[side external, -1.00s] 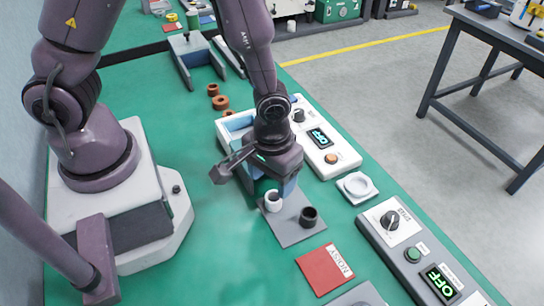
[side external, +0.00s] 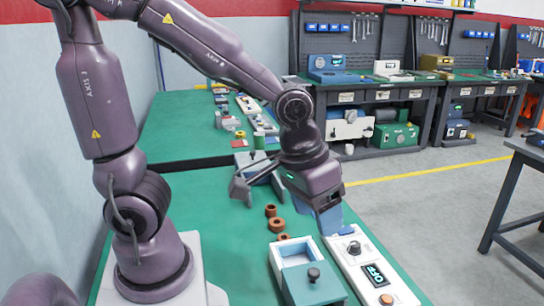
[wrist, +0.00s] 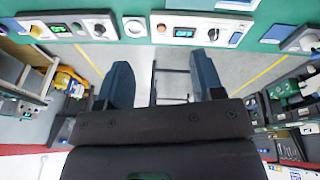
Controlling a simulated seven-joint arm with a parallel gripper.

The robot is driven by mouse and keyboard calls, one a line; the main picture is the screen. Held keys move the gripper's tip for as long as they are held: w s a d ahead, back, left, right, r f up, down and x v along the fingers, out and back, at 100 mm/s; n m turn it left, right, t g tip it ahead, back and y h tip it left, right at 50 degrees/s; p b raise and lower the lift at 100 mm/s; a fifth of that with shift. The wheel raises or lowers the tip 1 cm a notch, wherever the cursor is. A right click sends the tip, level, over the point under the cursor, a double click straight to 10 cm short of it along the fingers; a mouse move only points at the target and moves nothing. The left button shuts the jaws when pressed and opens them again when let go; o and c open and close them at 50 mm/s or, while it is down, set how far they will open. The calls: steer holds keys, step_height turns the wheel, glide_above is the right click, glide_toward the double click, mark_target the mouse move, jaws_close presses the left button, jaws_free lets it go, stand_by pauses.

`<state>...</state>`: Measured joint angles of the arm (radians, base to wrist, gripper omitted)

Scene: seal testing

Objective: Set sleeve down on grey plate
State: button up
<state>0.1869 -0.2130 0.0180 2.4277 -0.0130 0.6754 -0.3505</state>
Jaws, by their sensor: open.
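My gripper (side external: 328,218) is raised over the right part of the green bench in the side view, above the white control unit. In the wrist view my gripper (wrist: 162,80) has its two blue-grey fingers wide apart, with nothing between them. The grey plate and the white and dark sleeves on it are outside the side view now, and I cannot make them out in the wrist view.
Several brown rings (side external: 277,225) stand on the green bench, left of my gripper. A box with a teal lid (side external: 312,284) and dark knob is in front. The white control unit (side external: 368,272) reads OFF. Other workbenches (side external: 385,88) stand behind, across open floor.

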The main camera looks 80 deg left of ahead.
steer(key=s+a+r+m+t, duration=0.2)
steer(key=s+a+r, duration=0.2)
steer(key=s+r, duration=0.2)
step_height(320, 180, up, 3)
steer(key=shift+a+f+t+y, duration=0.2)
steer(key=shift+a+t+y, duration=0.1)
steer(key=shift+t, duration=0.1)
steer(key=shift+s, duration=0.1)
stand_by(1.4)
